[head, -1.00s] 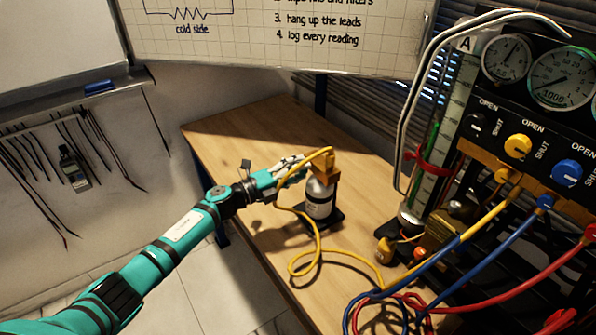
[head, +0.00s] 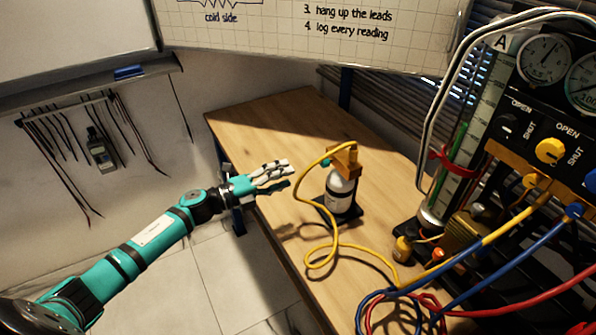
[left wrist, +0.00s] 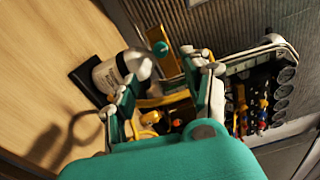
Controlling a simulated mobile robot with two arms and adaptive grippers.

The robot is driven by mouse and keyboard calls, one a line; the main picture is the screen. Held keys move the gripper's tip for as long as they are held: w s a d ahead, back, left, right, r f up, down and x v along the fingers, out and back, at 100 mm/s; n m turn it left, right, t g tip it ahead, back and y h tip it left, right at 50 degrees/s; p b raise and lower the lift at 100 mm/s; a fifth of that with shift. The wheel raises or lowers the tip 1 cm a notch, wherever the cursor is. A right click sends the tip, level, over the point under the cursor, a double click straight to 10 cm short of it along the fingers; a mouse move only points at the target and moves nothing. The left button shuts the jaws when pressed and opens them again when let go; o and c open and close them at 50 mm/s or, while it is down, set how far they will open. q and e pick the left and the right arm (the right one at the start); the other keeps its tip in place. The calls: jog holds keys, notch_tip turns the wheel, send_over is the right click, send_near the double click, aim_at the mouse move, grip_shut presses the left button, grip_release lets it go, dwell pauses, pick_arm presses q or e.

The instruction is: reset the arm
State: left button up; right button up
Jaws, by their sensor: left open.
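My left gripper (head: 285,172) is open and empty in the head view, above the near left edge of the wooden bench. Its arm reaches in from the lower left. A small white and grey bottle (head: 340,192) with a brass-coloured top stands upright on a dark base to the right of the fingers, with a gap between. In the left wrist view the open fingers (left wrist: 165,100) frame part of the scene, and the bottle (left wrist: 112,75) shows beyond them. My right gripper is not in view.
A yellow hose (head: 322,235) loops from the bottle's top across the bench (head: 265,120) to the gauge panel (head: 545,135) at right. Blue and red hoses (head: 400,300) tangle at the front. The bench's back left is clear. Black leads (head: 55,150) hang on the wall at left.

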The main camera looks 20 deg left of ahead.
pick_arm(q)
jog(key=shift+s+a, duration=0.35)
jog(key=shift+s, duration=0.05)
jog(key=shift+d, duration=0.1)
